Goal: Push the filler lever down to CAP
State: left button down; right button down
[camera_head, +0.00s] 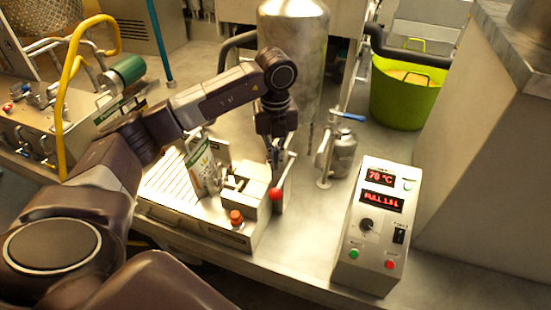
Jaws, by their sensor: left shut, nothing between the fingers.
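The filler (192,223) is a low metal unit on the steel bench, with a slatted tray on its left side. A lever with a red ball knob (276,194) stands at its right side; the knob points toward the front. A white and green pouch (203,168) stands tilted at the filler's middle, beside a small clamp block. My left gripper (275,164) is shut and empty, pointing down just above and behind the red knob. I cannot tell whether its fingertips touch the lever. No CAP marking is legible. My right gripper is out of view.
A control box (370,228) reading 78 °C and FULL 1.5 L stands at the right. A steel tank (297,35) and a blue-handled valve (346,117) are behind. An orange button (236,216) is on the filler's front. A green tub (404,95) sits back right.

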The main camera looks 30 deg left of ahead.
aim_at(276, 189)
pick_arm(q)
jog(key=shift+f+b, duration=3.1)
jog(key=shift+f, duration=2.45)
jog(key=shift+w+f+b, duration=0.15)
jog(key=shift+f+b, duration=0.5)
jog(key=shift+f, duration=0.2)
jog(key=shift+w+f+b, duration=0.1)
jog(key=shift+f+b, duration=0.55)
jog(key=shift+f, duration=0.2)
jog(key=shift+w+f+b, duration=0.3)
jog(key=shift+f+b, duration=0.45)
jog(key=shift+f, duration=0.15)
jog(key=shift+a, duration=0.1)
jog(key=shift+r, duration=0.2)
notch_tip(276, 189, up, 10)
jog(key=p, duration=0.6)
jog(key=shift+p, duration=0.4)
jog(key=shift+f, duration=0.1)
